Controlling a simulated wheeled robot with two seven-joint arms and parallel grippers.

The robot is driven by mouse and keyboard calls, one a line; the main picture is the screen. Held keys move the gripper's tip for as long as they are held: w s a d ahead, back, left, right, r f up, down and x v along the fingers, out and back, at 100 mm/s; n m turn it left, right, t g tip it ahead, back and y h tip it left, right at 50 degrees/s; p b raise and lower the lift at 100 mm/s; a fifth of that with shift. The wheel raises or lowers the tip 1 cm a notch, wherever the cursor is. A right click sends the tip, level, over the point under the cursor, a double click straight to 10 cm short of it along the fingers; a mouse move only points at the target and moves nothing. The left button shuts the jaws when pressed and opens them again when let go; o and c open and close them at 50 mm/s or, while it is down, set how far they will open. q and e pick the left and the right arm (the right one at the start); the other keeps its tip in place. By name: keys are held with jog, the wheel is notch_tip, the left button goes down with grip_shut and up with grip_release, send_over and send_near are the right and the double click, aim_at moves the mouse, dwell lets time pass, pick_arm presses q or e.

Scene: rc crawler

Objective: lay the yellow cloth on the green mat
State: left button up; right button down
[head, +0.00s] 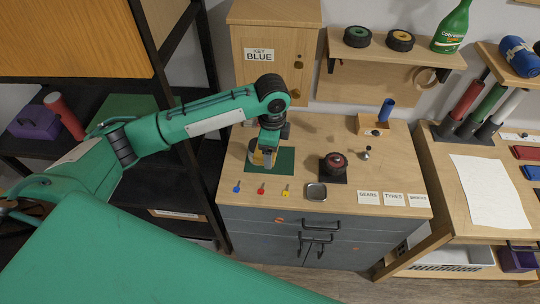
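The green mat (285,163) lies on the wooden top of the grey cabinet, left of its middle. My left gripper (268,162) points down over the left part of the mat. A small yellow patch (256,157), which looks like the yellow cloth, shows at the left side of the gripper's fingers, over the mat's left part. The gripper hides the rest of it. I cannot tell whether the fingers are closed on the cloth or whether it touches the mat. My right gripper is not in view.
In front of the mat lie a blue key (237,188), a red key (261,189) and a yellow key (286,190), with a metal tray (316,192) beside them. A dark round part (334,164) stands right of the mat. A wooden key cabinet (274,55) rises behind.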

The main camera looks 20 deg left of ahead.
pick_arm(q)
jog(key=w+m, duration=0.1)
jog(key=m, duration=0.1)
jog(key=w+m+p, duration=0.1)
jog(key=m, duration=0.1)
jog(key=w+m+p, duration=0.1)
jog(key=m, duration=0.2)
jog(key=shift+w+d+r, duration=0.3)
jog(key=shift+w, duration=0.05)
jog(key=w+m+p, duration=0.1)
jog(key=w+m, duration=0.1)
jog(key=m, duration=0.1)
pick_arm(e)
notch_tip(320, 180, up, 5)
jog(key=p, duration=0.2)
pick_arm(q)
jog(key=m+b, duration=0.7)
jog(key=b, duration=0.6)
send_over(282, 170)
notch_tip(282, 170, down, 15)
jog(key=shift+a+f, duration=0.1)
notch_tip(282, 170, down, 5)
jog(key=b, duration=0.4)
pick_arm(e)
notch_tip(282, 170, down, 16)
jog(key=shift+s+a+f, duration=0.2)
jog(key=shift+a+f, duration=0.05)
pick_arm(q)
jog(key=shift+r, duration=0.2)
jog(key=shift+f, duration=0.15)
